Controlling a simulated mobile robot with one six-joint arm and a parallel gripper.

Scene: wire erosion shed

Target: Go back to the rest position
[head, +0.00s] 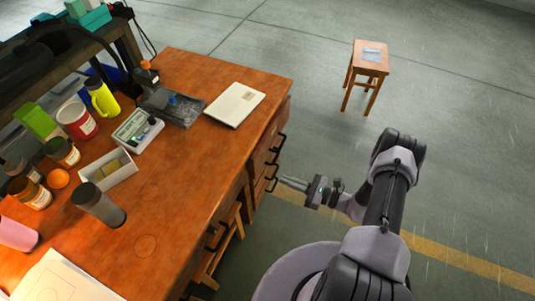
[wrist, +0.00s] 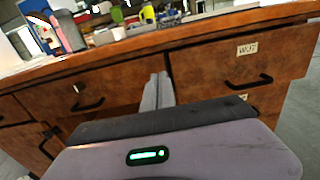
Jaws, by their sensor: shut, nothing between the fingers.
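My gripper (head: 292,182) is shut and empty in the head view. It is at the right side of the wooden desk (head: 200,138), close to the drawer fronts and below the desktop's edge. In the wrist view my gripper (wrist: 158,90) points at the drawers, its fingers together in front of the gap between two drawer fronts. I cannot tell whether the fingertips touch the desk.
Drawer handles (head: 271,184) stick out near my gripper. The desktop holds a closed laptop-like pale slab (head: 235,104), a grey cylinder (head: 99,204), a white box (head: 108,170) and several jars. A wooden stool (head: 368,62) stands at the back right. Open floor (head: 470,150) lies to the right.

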